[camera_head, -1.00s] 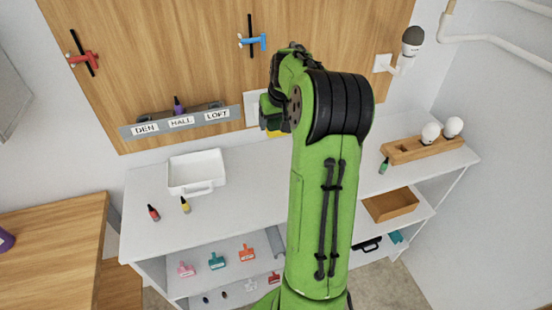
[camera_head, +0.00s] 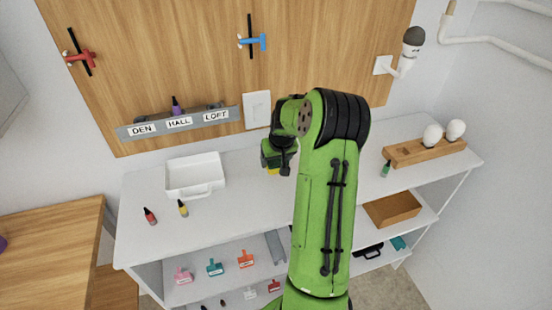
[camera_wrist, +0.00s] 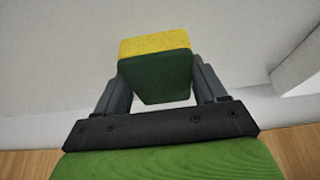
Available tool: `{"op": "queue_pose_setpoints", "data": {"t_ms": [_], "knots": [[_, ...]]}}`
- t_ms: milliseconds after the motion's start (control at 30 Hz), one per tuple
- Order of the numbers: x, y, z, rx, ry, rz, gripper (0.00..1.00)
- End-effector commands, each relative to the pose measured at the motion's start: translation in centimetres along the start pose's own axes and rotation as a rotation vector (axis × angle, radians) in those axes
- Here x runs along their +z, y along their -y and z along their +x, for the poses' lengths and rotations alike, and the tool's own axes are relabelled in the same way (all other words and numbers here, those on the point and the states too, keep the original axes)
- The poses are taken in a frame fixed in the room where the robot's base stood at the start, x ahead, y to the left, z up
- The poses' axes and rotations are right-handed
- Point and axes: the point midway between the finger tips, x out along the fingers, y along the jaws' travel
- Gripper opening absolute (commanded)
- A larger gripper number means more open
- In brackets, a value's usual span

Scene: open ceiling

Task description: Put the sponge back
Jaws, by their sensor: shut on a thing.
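The sponge is yellow with a dark green side. In the wrist view the sponge (camera_wrist: 155,65) sits between the two dark fingers of my gripper (camera_wrist: 155,85), which is shut on it. In the head view my gripper (camera_head: 272,158) is above the back of the white tabletop, left of my green arm. Only a small yellow bit of the sponge (camera_head: 272,171) shows there. My wrist and arm hide the rest of it.
A white tray (camera_head: 195,190) and two small bottles stand on the left of the white table (camera_head: 250,215). A wooden block with bulbs (camera_head: 425,152) stands at the right. A labelled rack (camera_head: 180,122) and a white wall plate (camera_head: 257,109) are behind. Table space between tray and arm is clear.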

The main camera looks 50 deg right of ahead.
Motion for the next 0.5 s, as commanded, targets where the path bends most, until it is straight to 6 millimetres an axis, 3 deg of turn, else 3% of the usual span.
{"op": "queue_pose_setpoints", "data": {"t_ms": [33, 200, 500], "knots": [[0.09, 0.02, 0.24, 0.000, 0.000, 0.000, 0.72], [0.05, 0.04, 0.14, -0.001, 0.000, 0.000, 0.96], [-0.09, 0.01, -0.21, -0.001, 0.000, 0.000, 0.96]]}}
